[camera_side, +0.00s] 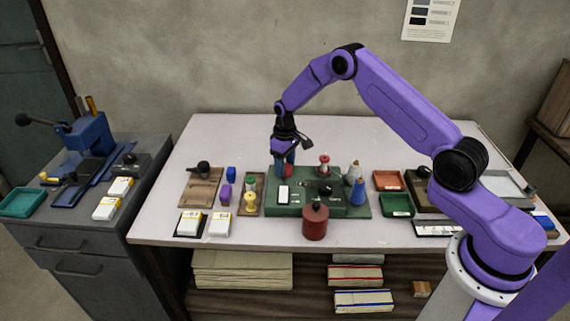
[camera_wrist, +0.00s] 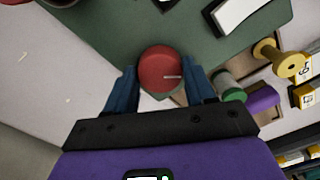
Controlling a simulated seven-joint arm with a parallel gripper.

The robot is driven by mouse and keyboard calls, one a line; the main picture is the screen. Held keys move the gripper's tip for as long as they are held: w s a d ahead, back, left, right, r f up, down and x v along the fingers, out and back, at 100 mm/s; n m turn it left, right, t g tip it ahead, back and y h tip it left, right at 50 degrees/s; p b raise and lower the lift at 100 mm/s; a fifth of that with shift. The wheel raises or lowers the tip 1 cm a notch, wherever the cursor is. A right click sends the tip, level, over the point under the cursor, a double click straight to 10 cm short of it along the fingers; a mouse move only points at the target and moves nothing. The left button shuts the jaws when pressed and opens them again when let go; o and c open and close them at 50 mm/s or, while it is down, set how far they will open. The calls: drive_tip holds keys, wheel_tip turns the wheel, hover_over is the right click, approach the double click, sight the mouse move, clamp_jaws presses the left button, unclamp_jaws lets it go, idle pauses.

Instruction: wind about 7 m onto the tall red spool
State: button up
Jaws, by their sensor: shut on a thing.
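My gripper (camera_side: 285,160) is down at the back left corner of the green machine (camera_side: 350,208). In the wrist view its blue fingers (camera_wrist: 161,88) are shut on a round red piece (camera_wrist: 158,66) with a small pale mark on top. Its red side (camera_side: 287,171) shows below the fingers in the side view. I cannot tell whether this piece is a spool or a part of the machine. A red flanged spool shape (camera_side: 324,167) stands upright at the back of the machine, apart from my gripper. A white display (camera_side: 284,194) is on the machine's left front.
Yellow (camera_side: 251,201), purple (camera_side: 226,194) and blue (camera_side: 231,173) pieces stand left of the machine. A dark red bottle (camera_side: 315,223) stands in front. Cones (camera_side: 357,191) stand at the machine's right; red (camera_side: 388,180) and green (camera_side: 396,204) trays lie beyond. The table's back is clear.

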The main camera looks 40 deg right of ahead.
drive_tip(key=shift+m, duration=0.7)
drive_tip(key=o, duration=1)
drive_tip(key=shift+o, duration=0.2)
wheel_tip(320, 180, up, 17)
drive_tip(key=shift+r, duration=0.2)
